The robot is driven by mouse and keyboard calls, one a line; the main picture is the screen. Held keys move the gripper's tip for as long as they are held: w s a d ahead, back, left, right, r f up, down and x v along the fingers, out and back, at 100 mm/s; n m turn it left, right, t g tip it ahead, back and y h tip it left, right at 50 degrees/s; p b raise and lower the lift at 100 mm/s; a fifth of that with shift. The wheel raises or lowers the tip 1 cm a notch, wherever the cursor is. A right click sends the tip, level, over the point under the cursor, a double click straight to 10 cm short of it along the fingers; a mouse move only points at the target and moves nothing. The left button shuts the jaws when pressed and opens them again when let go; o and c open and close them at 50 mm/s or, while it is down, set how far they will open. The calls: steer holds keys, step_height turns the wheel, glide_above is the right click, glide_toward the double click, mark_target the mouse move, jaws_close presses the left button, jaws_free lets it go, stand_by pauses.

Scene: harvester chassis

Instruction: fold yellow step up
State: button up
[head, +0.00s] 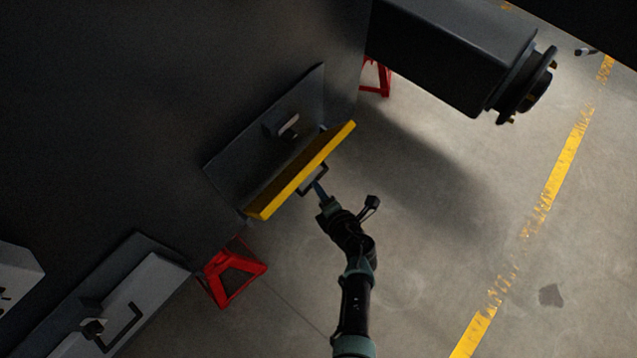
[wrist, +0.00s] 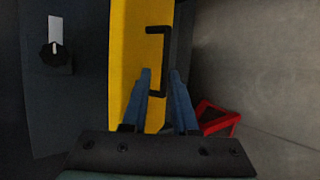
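The yellow step (head: 302,172) juts out at a tilt from the dark chassis side, its lower long edge toward me. A dark U-shaped handle (head: 318,181) sits on its outer face. In the wrist view the step (wrist: 124,50) is upright at left of centre, with the black handle (wrist: 164,55) on it. My gripper (head: 318,187) is at the handle. In the wrist view its two blue fingers (wrist: 162,76) are apart, with the handle's lower part between them and gaps visible. Whether either finger touches the handle I cannot tell.
A latch with a dark knob (wrist: 55,53) is on the chassis panel behind the step. Red stands (head: 232,272) (head: 376,77) are under the chassis. A grey box with a handle (head: 125,310) is at lower left.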

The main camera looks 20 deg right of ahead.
steer(key=shift+w+r+p+v, duration=0.1)
steer(key=shift+r+p+v, duration=0.1)
steer(key=shift+p+v, duration=1.05)
steer(key=shift+w+r+p+v, duration=0.2)
steer(key=shift+p+v, duration=0.65)
steer(key=shift+v, duration=0.65)
steer(key=shift+a, duration=0.15)
steer(key=shift+s, duration=0.1)
steer(key=p+v, duration=0.3)
steer(key=v, duration=1)
steer(key=shift+p, duration=0.3)
